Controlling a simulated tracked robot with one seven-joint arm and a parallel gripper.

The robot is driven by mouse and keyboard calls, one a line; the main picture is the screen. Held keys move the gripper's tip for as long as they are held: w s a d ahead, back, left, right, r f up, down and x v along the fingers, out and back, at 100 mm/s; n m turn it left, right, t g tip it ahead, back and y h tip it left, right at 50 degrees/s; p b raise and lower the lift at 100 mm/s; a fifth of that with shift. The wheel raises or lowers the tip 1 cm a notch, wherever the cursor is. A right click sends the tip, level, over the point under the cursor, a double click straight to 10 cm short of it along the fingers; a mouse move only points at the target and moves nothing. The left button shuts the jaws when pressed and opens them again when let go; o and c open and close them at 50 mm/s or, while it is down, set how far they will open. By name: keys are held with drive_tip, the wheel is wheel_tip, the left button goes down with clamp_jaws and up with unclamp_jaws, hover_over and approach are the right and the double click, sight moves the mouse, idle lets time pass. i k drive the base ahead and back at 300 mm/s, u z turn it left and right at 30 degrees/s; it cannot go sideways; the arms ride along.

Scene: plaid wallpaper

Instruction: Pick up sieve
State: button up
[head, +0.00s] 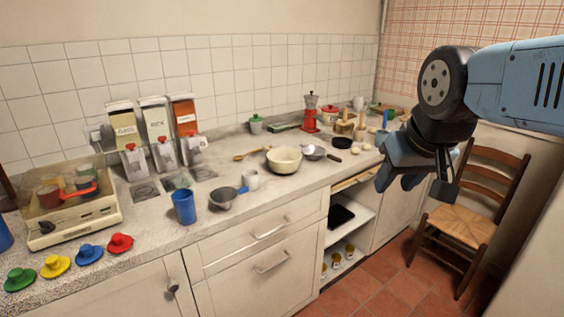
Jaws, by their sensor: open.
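A grey, rounded bowl with a short blue handle (223,199) sits on the counter between a blue cup and a white mug; it looks like the sieve, though the mesh is too small to make out. A second shallow metal piece with a dark handle (315,152) lies farther back, right of the cream bowl; I cannot tell whether it is a sieve or a small pan. My gripper (415,184) is open and empty. It points down at the right, in front of the counter's right end and well apart from both pieces.
A wooden chair (468,215) stands at the right. An open shelf (350,235) is below.

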sight(313, 153)
drive_tip(key=z, duration=0.05)
drive_tip(key=k, duration=0.6)
drive_tip(key=z, duration=0.35)
drive_tip(key=i, duration=0.75)
drive_tip(key=z, duration=0.45)
drive_tip(key=i, duration=1.25)
drive_tip(key=u, duration=0.25)
